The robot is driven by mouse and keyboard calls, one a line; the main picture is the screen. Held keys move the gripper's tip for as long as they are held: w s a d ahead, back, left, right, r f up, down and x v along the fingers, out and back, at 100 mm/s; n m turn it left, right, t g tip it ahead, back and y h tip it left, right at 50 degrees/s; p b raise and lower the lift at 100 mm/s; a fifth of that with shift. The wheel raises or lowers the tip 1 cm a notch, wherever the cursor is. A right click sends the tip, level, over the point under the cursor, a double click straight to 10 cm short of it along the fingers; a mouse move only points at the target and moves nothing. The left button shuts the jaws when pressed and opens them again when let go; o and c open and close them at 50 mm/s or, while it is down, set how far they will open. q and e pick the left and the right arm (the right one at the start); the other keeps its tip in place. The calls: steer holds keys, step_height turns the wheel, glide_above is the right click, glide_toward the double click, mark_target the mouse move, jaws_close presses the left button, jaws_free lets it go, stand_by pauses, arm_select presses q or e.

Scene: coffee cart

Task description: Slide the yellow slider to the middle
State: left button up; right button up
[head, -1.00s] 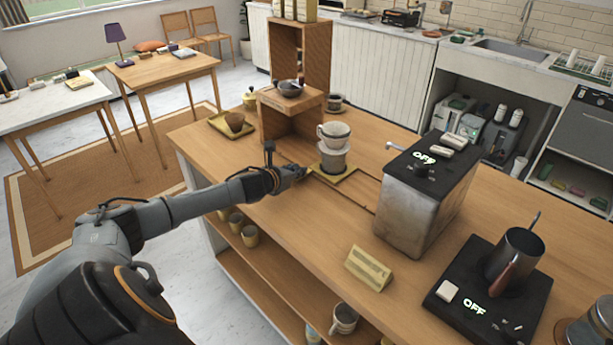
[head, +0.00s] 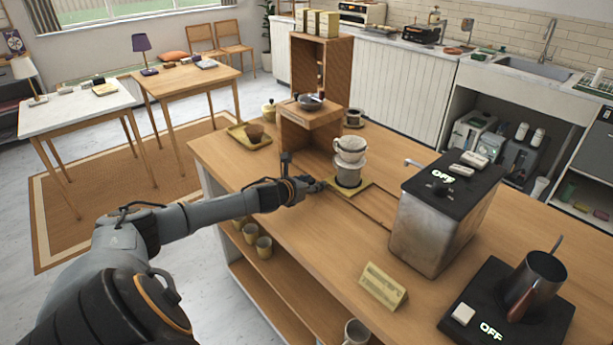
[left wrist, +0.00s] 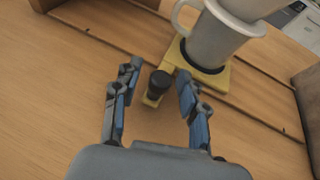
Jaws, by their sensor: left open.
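The yellow slider (head: 363,190) is a flat plate on the wooden counter, carrying a grey and white cup or dripper stack (head: 348,160). In the left wrist view its yellow plate (left wrist: 222,76) has a short arm with an upright black knob (left wrist: 158,86). My left gripper (head: 318,184) is low over the counter at the slider's left side. In the wrist view the open left gripper (left wrist: 158,73) has one finger on each side of the knob, with gaps visible. My right gripper is not in view.
Grooves in the counter run past the slider toward the metal machine (head: 437,225) on the right. A wooden shelf box (head: 310,125) stands behind the slider. A small sign (head: 382,287) stands near the front edge. The counter right of the slider, before the machine, is clear.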

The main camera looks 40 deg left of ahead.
arm_select(q)
steer(key=shift+s+r, duration=0.1)
steer(key=shift+s, duration=0.55)
steer(key=v, duration=0.8)
steer(key=shift+s+d+r, duration=0.15)
steer(key=shift+s, duration=0.15)
steer(key=shift+v, duration=0.95)
steer(key=shift+r, duration=0.2)
steer(key=shift+f, duration=0.1)
